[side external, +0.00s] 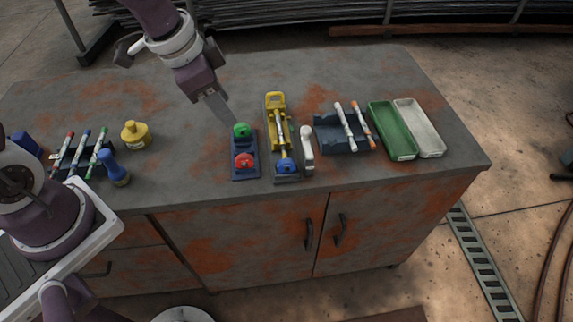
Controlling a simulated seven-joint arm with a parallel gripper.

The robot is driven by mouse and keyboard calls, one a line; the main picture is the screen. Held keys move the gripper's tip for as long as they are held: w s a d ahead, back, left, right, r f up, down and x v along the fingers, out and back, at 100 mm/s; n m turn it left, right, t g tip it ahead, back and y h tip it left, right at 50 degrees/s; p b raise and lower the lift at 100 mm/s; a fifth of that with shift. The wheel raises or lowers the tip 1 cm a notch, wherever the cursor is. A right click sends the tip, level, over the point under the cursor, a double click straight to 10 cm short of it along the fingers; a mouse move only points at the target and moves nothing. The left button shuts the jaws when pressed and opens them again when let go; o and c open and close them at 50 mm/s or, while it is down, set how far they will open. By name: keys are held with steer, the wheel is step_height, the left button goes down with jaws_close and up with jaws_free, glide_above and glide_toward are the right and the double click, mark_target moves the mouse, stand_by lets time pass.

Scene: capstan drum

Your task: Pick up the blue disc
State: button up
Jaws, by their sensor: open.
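The blue disc (287,166) sits at the near end of a long yellow and grey fixture (275,104), near the front of the workbench. A pale rod-like part of the fixture runs back from it. My gripper (229,120) points down and to the right, with its fingertips close to a green disc (241,130). It is open and holds nothing that I can see. It is behind and to the left of the blue disc, clearly apart from it. The exact gap between the fingers is hard to see.
A red disc (243,160) lies on the blue base (245,173) left of the fixture. A white-topped lever (307,141) stands close on its right. Beyond are a dark rack (328,134) with pens and green (390,128) and white trays (420,127). A yellow bottle (135,135) stands left.

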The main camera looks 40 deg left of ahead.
mark_target(281, 162)
steer(key=w+d+f+h, duration=0.1)
steer(key=w+d+f, duration=0.1)
steer(key=f, duration=0.3)
steer(key=w+d+f+m, duration=0.1)
steer(key=w+d+f, duration=0.1)
steer(key=f, duration=0.4)
steer(key=w+d+f+m+h, duration=0.1)
steer(key=w+d+f, duration=0.1)
steer(key=f, duration=0.3)
steer(key=shift+w+d+f+g+h, duration=0.3)
steer(key=shift+w+d+f+g, duration=0.1)
steer(key=shift+d, duration=0.05)
jaws_close()
